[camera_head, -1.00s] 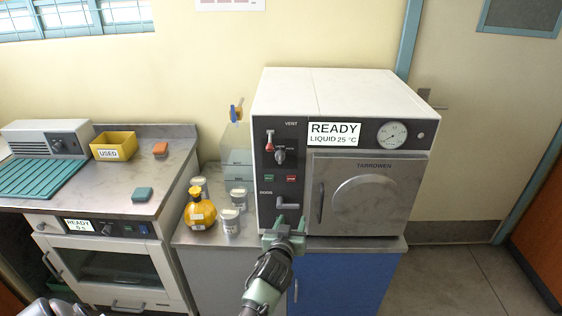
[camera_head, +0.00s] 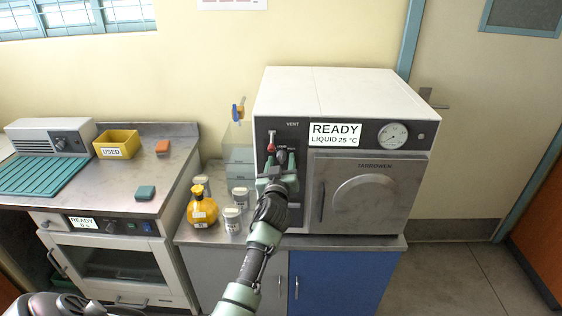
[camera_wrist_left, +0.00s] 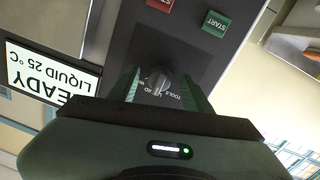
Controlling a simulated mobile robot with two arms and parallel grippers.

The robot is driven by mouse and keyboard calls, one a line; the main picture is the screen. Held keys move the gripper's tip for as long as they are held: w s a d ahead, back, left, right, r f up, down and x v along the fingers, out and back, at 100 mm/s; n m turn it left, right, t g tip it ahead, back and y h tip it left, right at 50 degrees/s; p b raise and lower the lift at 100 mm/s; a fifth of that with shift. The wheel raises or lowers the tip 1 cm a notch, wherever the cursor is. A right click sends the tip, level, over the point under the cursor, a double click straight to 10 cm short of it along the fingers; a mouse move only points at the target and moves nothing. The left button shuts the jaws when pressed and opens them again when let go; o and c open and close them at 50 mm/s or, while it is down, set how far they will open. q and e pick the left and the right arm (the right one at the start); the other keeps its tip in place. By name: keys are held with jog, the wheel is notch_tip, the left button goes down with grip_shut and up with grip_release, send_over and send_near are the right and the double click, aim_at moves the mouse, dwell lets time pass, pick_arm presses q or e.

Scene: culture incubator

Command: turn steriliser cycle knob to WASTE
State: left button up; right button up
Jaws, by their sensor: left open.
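The steriliser (camera_head: 335,95) is a white box with a dark control panel on the bench. Its display (camera_head: 335,134) reads READY, LIQUID 25 °C. The cycle knob (camera_wrist_left: 157,80) is small and dark, and shows upside down in the left wrist view with partly covered labels around it, one reading TOOLS. My left gripper (camera_head: 279,163) is open in front of the panel, its fingers (camera_wrist_left: 165,90) on either side of the knob. I cannot tell whether they touch it. In the head view the gripper largely covers the knob. My right gripper is not in view.
A red-handled vent lever (camera_head: 271,143) sits just above the gripper. A green START button (camera_wrist_left: 215,23) and a red button (camera_wrist_left: 161,4) are on the panel. A yellow bottle (camera_head: 203,210) and several jars (camera_head: 232,219) stand left of the steriliser.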

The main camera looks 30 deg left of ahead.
pick_arm(q)
grip_shut()
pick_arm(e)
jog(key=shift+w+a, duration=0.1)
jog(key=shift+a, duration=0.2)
pick_arm(q)
jog(key=shift+m, duration=0.3)
jog(key=m, duration=0.5)
jog(key=shift+m, duration=0.3)
jog(key=shift+m+g+p, duration=0.35)
jog(key=shift+m+g, duration=0.05)
jog(key=shift+m, duration=1.8)
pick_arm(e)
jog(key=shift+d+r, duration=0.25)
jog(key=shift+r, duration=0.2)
